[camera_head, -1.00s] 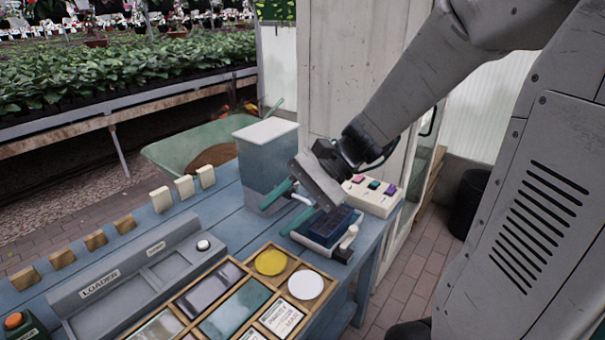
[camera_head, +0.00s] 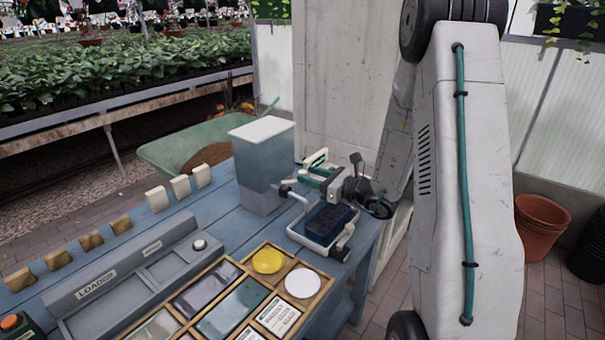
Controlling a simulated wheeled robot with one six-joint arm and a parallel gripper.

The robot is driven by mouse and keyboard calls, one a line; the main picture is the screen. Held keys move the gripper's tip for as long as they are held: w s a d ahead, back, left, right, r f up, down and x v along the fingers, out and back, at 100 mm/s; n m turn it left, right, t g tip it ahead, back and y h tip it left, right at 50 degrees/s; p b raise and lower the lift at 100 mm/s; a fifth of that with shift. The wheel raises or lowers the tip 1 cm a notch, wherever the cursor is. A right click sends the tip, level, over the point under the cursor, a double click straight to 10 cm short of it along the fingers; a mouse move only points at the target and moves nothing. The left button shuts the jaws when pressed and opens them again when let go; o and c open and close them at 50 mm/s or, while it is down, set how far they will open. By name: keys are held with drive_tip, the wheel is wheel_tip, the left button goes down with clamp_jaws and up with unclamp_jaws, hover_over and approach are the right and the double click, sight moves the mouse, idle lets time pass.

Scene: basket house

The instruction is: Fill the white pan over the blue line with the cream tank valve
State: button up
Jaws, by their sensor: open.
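The water tank (camera_head: 258,170) is a translucent grey-blue box with a white lid, at the back right of the blue table. A pale pipe with a rounded knob (camera_head: 285,190) comes out of its right side, low down; I cannot tell if this knob is the cream valve. The white pan (camera_head: 294,235) stands right of the tank, dark blue inside. Its blue line and water level cannot be made out. My gripper (camera_head: 316,167) is open and empty, its green-and-pale fingers just right of the tank, above and behind the pan, close to the pipe.
A wooden tray (camera_head: 256,310) with yellow and white discs and several panels lies in front. The grey loader (camera_head: 135,270) is at left, with several small blocks behind it. A green wheelbarrow (camera_head: 190,150) stands behind the table. My arm covers the area right of the pan.

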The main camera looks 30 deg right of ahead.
sight(302, 171)
drive_tip(key=shift+x, duration=1.6)
drive_tip(key=c, duration=0.9)
drive_tip(key=shift+w+a+n+g+y, duration=0.1)
drive_tip(key=shift+w+n+g+y, duration=0.5)
drive_tip(key=shift+n+g+y, duration=0.85)
drive_tip(key=shift+w+n+g+y, duration=0.6)
drive_tip(key=shift+n+g+y, duration=0.7)
drive_tip(key=shift+g, duration=0.25)
drive_tip(key=shift+w+n+g+y, duration=0.6)
drive_tip(key=shift+n+g+y, duration=0.65)
drive_tip(key=shift+g+y, duration=0.25)
